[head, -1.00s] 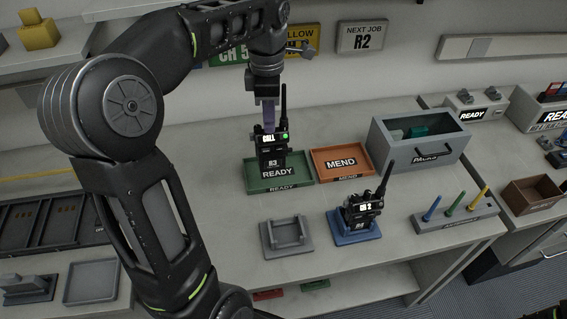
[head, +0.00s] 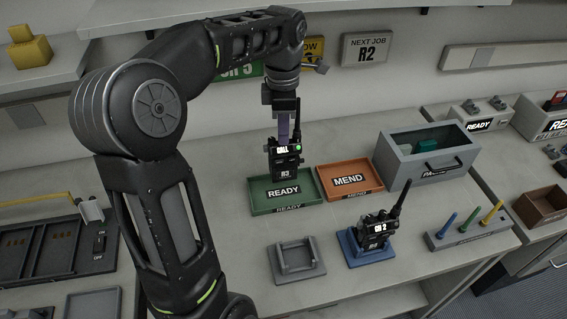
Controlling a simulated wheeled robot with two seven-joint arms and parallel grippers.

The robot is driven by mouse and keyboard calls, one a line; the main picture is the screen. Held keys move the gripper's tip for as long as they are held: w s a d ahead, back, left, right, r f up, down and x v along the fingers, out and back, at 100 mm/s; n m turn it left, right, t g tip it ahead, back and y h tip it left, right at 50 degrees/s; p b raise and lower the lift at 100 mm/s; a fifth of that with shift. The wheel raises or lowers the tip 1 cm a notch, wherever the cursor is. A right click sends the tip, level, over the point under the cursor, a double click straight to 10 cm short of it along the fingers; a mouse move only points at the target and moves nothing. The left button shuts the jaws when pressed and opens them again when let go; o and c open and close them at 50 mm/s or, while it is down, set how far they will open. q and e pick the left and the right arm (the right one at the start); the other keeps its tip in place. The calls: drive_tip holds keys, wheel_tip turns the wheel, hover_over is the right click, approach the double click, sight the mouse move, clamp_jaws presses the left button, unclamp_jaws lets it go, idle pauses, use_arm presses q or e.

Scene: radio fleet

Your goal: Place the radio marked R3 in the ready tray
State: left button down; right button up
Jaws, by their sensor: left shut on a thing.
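The radio marked R3 (head: 285,160) is black, upright, with a lit CALL screen, a green light and an antenna. My left gripper (head: 283,133) is shut on its upper part, pointing down. The radio is over the back part of the green ready tray (head: 312,201), in front of its rear edge in the picture. I cannot tell whether its base touches the tray floor. The tray's READY label shows in front of the radio. My right gripper is not in view.
An orange MEND tray (head: 361,192) stands right of the ready tray, with a grey bin (head: 436,172) behind it. Another radio (head: 374,232), showing CH 2, stands on a blue base (head: 370,258). An empty grey cradle (head: 297,263) is in front. A NEXT JOB R2 sign (head: 366,49) hangs behind.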

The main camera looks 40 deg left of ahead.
sight(283, 152)
use_arm(q)
drive_tip(key=shift+f, duration=1.4)
wheel_tip(283, 152, down, 3)
drive_tip(key=shift+r+p, duration=0.1)
drive_tip(key=shift+p, duration=0.25)
drive_tip(key=shift+f, duration=0.55)
drive_tip(key=c, duration=1.9)
unclamp_jaws()
drive_tip(key=shift+f, duration=0.15)
drive_tip(key=o, duration=0.5)
drive_tip(key=shift+c, duration=0.2)
